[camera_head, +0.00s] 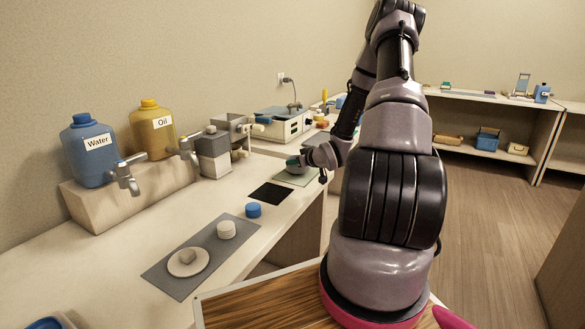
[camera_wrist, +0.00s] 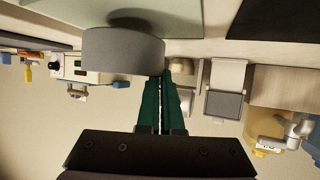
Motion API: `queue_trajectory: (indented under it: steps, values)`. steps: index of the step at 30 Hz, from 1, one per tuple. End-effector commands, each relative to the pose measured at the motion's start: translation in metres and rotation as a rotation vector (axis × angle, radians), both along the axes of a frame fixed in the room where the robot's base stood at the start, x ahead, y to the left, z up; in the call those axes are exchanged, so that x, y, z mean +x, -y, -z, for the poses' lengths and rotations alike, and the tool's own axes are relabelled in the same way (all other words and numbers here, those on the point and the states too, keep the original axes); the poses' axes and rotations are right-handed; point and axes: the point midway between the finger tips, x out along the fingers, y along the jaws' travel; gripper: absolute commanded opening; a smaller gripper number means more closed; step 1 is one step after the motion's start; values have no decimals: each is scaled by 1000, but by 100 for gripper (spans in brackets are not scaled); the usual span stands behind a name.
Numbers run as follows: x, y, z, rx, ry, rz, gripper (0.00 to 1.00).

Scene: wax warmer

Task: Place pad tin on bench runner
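A low round grey tin, which I take as the pad tin (camera_head: 297,168), is over a pale green mat at the bench's far part. It shows large in the wrist view (camera_wrist: 123,52), its shadow on the mat. My gripper (camera_head: 294,162) is low beside it. Its green fingers (camera_wrist: 165,80) are together with only a thin gap, tips at the tin's right edge in the wrist view. No tin wall shows between them; contact is unclear. The long grey mat, likely the bench runner (camera_head: 168,278), lies on the near bench and bears a white dish and a white round tin.
A black mat (camera_head: 262,191) and a blue round tin (camera_head: 253,210) lie between the pale green mat (camera_head: 284,178) and the runner. Water (camera_head: 88,160) and oil (camera_head: 152,140) jugs, taps and a grey boxy device (camera_head: 213,158) line the wall side.

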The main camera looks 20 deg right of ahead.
Motion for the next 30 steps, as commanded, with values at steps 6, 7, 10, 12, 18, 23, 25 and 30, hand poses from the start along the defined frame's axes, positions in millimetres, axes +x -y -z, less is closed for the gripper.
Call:
queue_trajectory:
  steps: [6,7,10,12,18,23,25,30]
  values:
    - [0,-1,18,0,1,-1,0]
    - [0,-1,18,-1,1,0,0]
    - [0,-1,18,-1,1,0,0]
    - [0,0,19,0,1,0,0]
    - [0,0,20,0,0,0,33]
    - [0,0,20,0,0,0,33]
    - [0,0,20,0,0,0,33]
    - [-7,3,14,0,0,2,33]
